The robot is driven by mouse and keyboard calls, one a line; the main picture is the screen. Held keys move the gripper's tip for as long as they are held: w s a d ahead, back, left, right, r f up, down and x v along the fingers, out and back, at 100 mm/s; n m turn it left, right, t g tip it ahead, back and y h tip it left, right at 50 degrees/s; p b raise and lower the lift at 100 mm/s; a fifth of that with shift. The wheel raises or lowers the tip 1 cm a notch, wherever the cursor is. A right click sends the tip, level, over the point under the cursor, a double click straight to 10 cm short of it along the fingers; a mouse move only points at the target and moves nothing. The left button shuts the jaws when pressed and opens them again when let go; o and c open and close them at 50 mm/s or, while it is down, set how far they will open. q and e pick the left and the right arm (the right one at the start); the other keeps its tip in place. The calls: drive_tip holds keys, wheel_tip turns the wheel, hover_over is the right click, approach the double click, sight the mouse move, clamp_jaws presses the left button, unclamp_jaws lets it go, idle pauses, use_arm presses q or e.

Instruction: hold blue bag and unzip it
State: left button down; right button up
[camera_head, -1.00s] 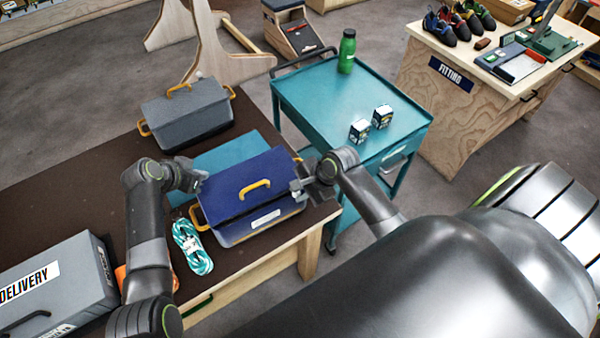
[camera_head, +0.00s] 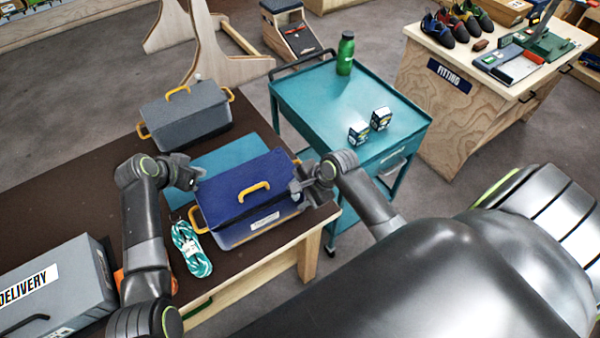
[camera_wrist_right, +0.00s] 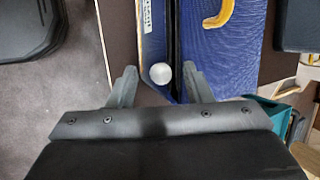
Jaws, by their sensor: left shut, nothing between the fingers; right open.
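The blue bag (camera_head: 232,191) with orange handles sits on the brown table near its right end. My left gripper (camera_head: 198,181) is shut and empty beside the bag's left end, apart from its handle. My right gripper (camera_head: 296,189) is at the bag's right end. In the right wrist view my right gripper (camera_wrist_right: 160,78) is open, its fingers on either side of a white round knob (camera_wrist_right: 160,73). The knob lies at the end of a dark seam running along the blue bag (camera_wrist_right: 215,60). Contact between fingers and knob cannot be told.
A grey bag (camera_head: 187,112) stands behind on the table (camera_head: 60,205), near a teal mat (camera_head: 222,158). A teal rope coil (camera_head: 190,248) lies in front left. A grey delivery box (camera_head: 60,285) is at lower left. A teal cart (camera_head: 330,115) stands to the right.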

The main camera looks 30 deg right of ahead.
drive_tip(key=shift+r, duration=0.1)
use_arm(q)
drive_tip(key=shift+f+b, duration=0.55)
use_arm(e)
drive_tip(key=v, duration=1.7)
drive_tip(key=shift+d, duration=0.15)
